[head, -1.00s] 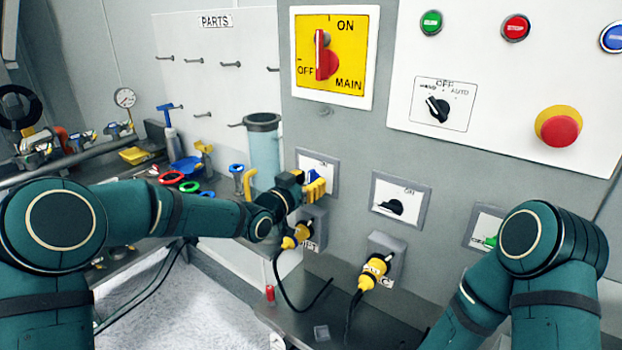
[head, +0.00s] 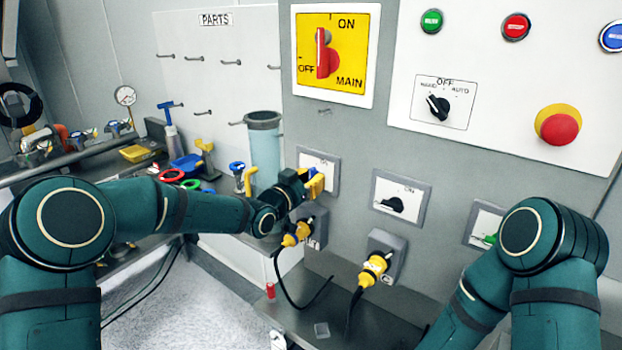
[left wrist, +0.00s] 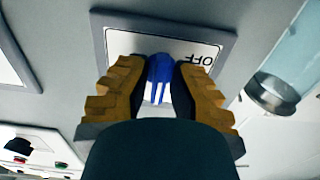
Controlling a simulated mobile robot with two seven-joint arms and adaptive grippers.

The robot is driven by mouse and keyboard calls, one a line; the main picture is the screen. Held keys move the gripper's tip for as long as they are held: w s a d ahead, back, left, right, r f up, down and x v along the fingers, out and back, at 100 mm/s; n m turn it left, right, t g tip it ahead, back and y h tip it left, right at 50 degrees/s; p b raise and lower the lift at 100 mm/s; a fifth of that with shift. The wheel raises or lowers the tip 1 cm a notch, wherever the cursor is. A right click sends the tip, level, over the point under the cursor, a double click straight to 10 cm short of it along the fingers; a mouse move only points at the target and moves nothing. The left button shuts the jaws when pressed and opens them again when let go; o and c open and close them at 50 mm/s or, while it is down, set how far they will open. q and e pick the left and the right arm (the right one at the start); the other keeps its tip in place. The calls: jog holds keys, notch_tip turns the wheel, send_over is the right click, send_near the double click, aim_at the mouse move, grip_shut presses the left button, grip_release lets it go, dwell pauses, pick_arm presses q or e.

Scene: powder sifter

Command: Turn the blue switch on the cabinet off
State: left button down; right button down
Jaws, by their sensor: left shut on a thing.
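The blue switch (left wrist: 158,72) sits on a white plate with a grey frame on the cabinet (head: 340,132). In the left wrist view the plate reads OFF at one corner, upside down. My left gripper (left wrist: 160,85) is shut on the blue switch, with a yellow finger on each side of it. In the head view my left gripper (head: 316,184) is at the switch plate (head: 329,160) and hides most of it; only a bit of blue shows between the fingers. My right arm shows at the lower right, but its gripper is out of the picture.
A black switch (head: 391,204) and a green switch (head: 490,239) are to the right. Yellow plugs (head: 374,268) with black cables are below. A red emergency button (head: 560,129) and a yellow main switch panel (head: 334,56) are above. A clear cylinder (head: 264,155) stands left of the cabinet.

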pick_arm(q)
jog(key=shift+r, duration=0.15)
jog(key=shift+n+b, duration=1.05)
jog(key=shift+n, duration=0.45)
jog(key=n+b, duration=0.2)
jog(key=n, duration=0.2)
jog(key=shift+n, duration=0.3)
jog(key=n+b, duration=0.3)
jog(key=n, duration=0.2)
jog(key=shift+b, duration=0.35)
jog(key=n+b, duration=0.2)
jog(key=n, duration=0.2)
jog(key=shift+r, duration=0.1)
jog(key=shift+n+b, duration=0.6)
pick_arm(e)
notch_tip(320, 180, down, 11)
jog(key=s, duration=0.2)
jog(key=shift+a+f+g, duration=0.2)
jog(key=shift+a+g, duration=0.1)
pick_arm(q)
jog(key=shift+r, duration=0.1)
pick_arm(e)
jog(key=shift+s, duration=0.1)
